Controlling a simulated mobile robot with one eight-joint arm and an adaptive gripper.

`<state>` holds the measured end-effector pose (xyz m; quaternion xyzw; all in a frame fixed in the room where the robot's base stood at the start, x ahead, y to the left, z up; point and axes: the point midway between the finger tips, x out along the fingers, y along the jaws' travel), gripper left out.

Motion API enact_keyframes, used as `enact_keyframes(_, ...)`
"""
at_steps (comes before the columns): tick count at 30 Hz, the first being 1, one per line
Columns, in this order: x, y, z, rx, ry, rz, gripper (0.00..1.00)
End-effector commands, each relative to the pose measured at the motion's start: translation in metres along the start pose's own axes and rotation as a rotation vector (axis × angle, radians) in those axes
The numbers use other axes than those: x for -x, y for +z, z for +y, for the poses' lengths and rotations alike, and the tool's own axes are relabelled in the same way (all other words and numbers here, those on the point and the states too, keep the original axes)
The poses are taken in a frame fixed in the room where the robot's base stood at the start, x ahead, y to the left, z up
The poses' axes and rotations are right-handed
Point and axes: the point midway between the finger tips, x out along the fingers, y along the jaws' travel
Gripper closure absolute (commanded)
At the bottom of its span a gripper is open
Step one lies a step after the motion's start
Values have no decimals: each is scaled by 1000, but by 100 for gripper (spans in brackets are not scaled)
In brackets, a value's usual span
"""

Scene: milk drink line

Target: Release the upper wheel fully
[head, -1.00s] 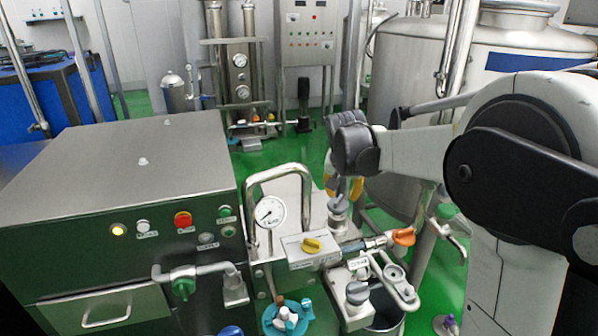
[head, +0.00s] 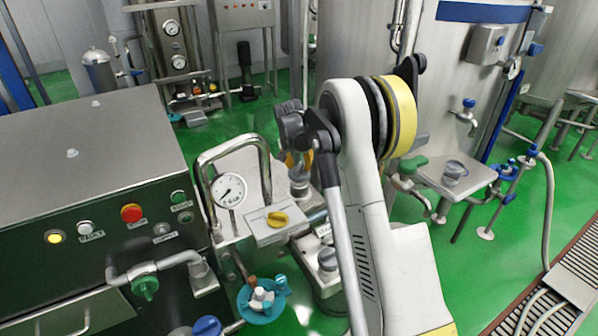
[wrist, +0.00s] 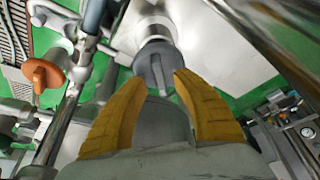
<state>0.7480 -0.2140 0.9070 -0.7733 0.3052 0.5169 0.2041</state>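The upper wheel is a grey ridged knob (head: 299,176) on a metal fitting, right of the gauge in the head view. In the wrist view the same upper wheel (wrist: 154,66) lies just ahead of my fingertips, roughly centred between them. My gripper (wrist: 159,82) has two yellow-orange fingers spread apart, with nothing held between them. In the head view my gripper (head: 296,160) is right at the upper wheel and my arm covers part of the fitting. Whether a finger touches the wheel, I cannot tell. A lower grey wheel (head: 327,259) sits nearer, partly behind my arm.
An orange lever (wrist: 46,73) is left of my fingers in the wrist view.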

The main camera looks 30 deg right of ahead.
Motion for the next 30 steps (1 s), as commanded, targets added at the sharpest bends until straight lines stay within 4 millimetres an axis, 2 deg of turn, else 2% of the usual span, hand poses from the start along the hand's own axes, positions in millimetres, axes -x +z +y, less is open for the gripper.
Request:
enact_keyframes(4, -12, 0, 0, 0, 0, 0, 67)
enact_keyframes(13, -12, 0, 0, 1, 0, 0, 68)
enact_keyframes(16, -12, 0, 0, 1, 0, 0, 98)
enact_keyframes(17, -12, 0, 0, 1, 0, 0, 100)
enact_keyframes(30, -12, 0, 0, 29, -12, 1, 100)
